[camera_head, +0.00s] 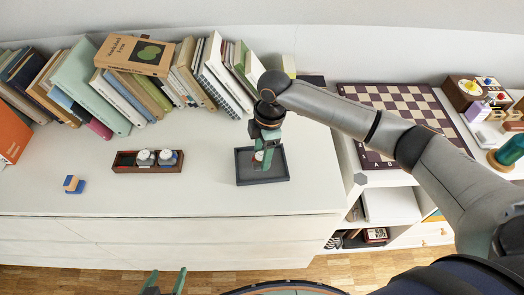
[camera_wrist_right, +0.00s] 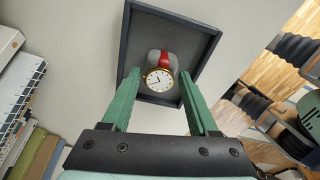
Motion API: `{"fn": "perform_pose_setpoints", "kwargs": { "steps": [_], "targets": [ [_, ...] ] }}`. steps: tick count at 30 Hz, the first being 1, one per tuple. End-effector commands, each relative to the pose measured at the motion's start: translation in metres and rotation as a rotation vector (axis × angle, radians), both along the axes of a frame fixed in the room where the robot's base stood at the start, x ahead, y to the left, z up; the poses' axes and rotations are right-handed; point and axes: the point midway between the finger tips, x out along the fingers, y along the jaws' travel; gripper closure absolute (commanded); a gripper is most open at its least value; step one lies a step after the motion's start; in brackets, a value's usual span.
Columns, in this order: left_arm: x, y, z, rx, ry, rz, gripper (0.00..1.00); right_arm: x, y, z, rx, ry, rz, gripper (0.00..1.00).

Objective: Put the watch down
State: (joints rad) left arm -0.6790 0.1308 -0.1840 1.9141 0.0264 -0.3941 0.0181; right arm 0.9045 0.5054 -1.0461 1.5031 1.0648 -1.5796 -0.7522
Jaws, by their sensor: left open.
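A watch with a white round face, gold rim and red strap (camera_wrist_right: 158,81) shows in the wrist view on a grey cushion, within the outline of a dark square tray (camera_wrist_right: 205,42). In the head view the watch (camera_head: 258,156) is small and partly hidden by my right gripper (camera_head: 263,152), which is over the tray (camera_head: 265,181). My right gripper (camera_wrist_right: 158,78) has its fingers spread on either side of the watch, with gaps visible. I cannot tell whether the cushion rests on the tray floor. My left gripper (camera_head: 166,281) is open and empty at the bottom edge.
A brown box (camera_head: 147,169) with two watches stands left of the tray. A small blue and orange block (camera_head: 73,184) lies further left. Leaning books (camera_head: 120,90) line the back. A chessboard (camera_head: 400,110) is at right. The white top between box and tray is clear.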

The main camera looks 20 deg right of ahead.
Motion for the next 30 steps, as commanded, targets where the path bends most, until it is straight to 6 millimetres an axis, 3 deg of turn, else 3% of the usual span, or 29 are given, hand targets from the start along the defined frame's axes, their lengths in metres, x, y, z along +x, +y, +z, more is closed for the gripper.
{"fn": "perform_pose_setpoints", "kwargs": {
  "steps": [6,16,20,30],
  "targets": [
    [0.0,0.0,0.0,0.0,0.0,0.0,0.21,0.0,0.0,0.0,0.0,0.0,0.0,0.16],
    [0.0,0.0,0.0,0.001,0.0,-0.001,0.21,0.001,0.0,0.007,0.001,-0.003,0.0,0.16],
    [0.0,0.0,0.002,0.001,0.0,-0.001,0.21,0.001,-0.002,0.027,0.002,-0.004,0.002,0.16],
    [0.0,0.0,0.006,0.001,0.0,-0.001,0.21,0.001,-0.011,0.098,0.001,-0.004,0.0,0.16]
  ]
}}
